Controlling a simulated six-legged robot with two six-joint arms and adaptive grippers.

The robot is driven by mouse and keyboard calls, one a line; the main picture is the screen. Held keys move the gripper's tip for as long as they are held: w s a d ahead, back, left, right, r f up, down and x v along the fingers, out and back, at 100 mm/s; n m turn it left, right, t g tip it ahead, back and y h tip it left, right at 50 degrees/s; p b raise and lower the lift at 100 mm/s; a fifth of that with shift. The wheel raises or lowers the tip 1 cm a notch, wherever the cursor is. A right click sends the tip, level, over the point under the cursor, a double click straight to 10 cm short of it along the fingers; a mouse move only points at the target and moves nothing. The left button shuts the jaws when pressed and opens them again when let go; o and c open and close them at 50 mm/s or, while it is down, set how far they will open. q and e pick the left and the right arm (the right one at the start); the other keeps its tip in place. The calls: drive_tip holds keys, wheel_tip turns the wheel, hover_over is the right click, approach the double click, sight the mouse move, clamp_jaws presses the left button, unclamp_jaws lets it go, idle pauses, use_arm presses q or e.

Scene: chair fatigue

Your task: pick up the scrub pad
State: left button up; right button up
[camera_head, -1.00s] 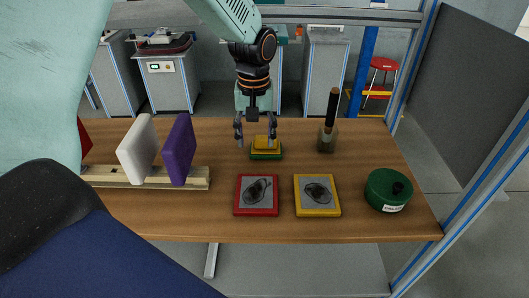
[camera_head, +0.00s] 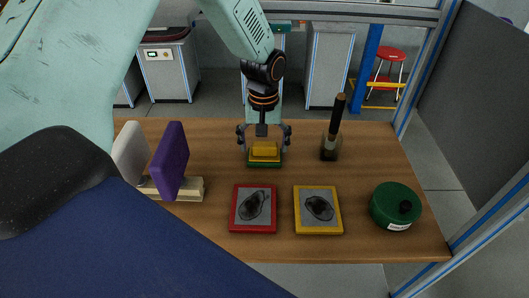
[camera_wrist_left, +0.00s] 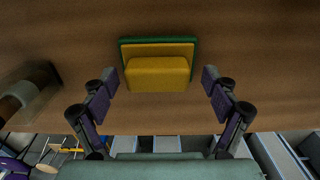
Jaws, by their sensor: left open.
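The scrub pad (camera_head: 264,150) is a yellow block on a wider green layer, lying on the wooden table (camera_head: 225,137). It also shows near the upper middle of the left wrist view (camera_wrist_left: 157,72). My left gripper (camera_head: 264,138) is open and empty, pointing down over the pad. In the left wrist view its two fingers (camera_wrist_left: 161,80) are spread, one on each side of the pad, with a gap on both sides. I cannot tell its exact height above the pad. My right gripper is not in view.
Right of the pad stands a dark-handled brush in a jar (camera_head: 331,148). In front lie a red-framed tile (camera_head: 253,228) and a yellow-framed tile (camera_head: 318,228). A green round tin (camera_head: 395,207) is at the right. A rack holds white and purple (camera_head: 170,162) slabs at left.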

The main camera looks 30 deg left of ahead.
use_arm(q)
drive_tip(key=shift+s+d+r, duration=0.2)
drive_tip(key=shift+s+d, duration=0.1)
drive_tip(key=shift+d, duration=0.1)
drive_tip(key=shift+w+a+f, duration=0.3)
drive_tip(key=shift+a, duration=0.05)
drive_tip(key=c, duration=0.5)
drive_tip(key=shift+s+d+r, duration=0.25)
drive_tip(key=shift+d, duration=0.05)
drive_tip(key=c, duration=0.6)
drive_tip(key=shift+c, duration=0.7)
drive_tip(key=shift+w+a+f, duration=0.2)
drive_tip(key=shift+a, duration=0.05)
drive_tip(key=shift+r, duration=0.1)
